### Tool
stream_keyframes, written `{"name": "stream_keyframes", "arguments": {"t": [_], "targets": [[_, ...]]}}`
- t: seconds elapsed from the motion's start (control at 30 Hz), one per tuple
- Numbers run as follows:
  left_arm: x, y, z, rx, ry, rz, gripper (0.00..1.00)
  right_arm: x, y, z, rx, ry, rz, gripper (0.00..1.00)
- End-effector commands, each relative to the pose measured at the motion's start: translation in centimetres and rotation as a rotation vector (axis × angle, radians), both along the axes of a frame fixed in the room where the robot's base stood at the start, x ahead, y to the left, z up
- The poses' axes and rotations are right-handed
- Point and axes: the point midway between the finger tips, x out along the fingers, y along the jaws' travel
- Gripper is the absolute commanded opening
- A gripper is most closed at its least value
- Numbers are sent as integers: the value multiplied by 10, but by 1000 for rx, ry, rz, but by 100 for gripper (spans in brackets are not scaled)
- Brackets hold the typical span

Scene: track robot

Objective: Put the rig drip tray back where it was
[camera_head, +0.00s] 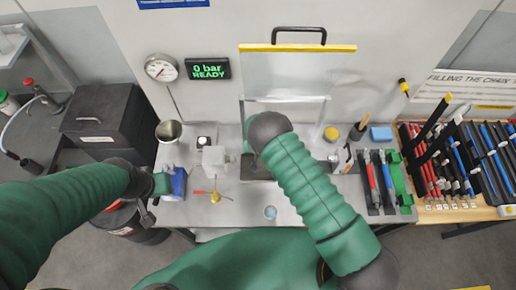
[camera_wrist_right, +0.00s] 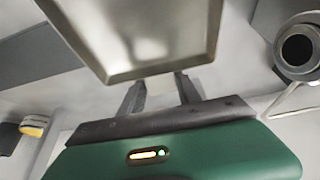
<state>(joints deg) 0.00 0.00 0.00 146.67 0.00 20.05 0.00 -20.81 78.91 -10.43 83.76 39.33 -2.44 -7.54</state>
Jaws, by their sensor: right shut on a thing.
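The drip tray (camera_wrist_right: 145,66) is a shallow grey metal pan with a raised rim; it fills the top of the right wrist view. My right gripper (camera_wrist_right: 161,92) is shut on its near edge. My left gripper (camera_head: 152,190) is at the bench's left edge, beside a blue box (camera_head: 177,184). Its fingers are too small and hidden to tell open from shut.
The clear guarded rig (camera_head: 284,80) stands at the back middle, with a gauge (camera_head: 161,68) and a display (camera_head: 208,69) reading "0 bar READY". A metal cup (camera_head: 169,131), white block (camera_head: 214,160) and red-handled tool stand left. Racked tools (camera_head: 385,180) fill the right. The front middle bench is mostly clear.

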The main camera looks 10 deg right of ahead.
Motion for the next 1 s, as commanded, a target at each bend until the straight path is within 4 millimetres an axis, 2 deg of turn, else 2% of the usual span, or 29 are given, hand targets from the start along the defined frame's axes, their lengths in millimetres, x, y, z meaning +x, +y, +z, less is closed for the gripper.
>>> {"name": "stream_keyframes", "arguments": {"t": [0.73, 0.77, 0.93, 1.0], "targets": [[0, 0, -13, 0, 0, 0, 36, 1, 0, -12, 0, 0, -1, 0], [0, 0, -12, 0, 0, 0, 36, 1, 0, -11, 0, 0, -1, 42], [0, 0, -11, 0, 0, 0, 36, 1, 0, -11, 1, 1, -1, 64], [0, 0, -11, 0, 0, 0, 36, 1, 0, -11, 1, 1, -1, 65]]}}
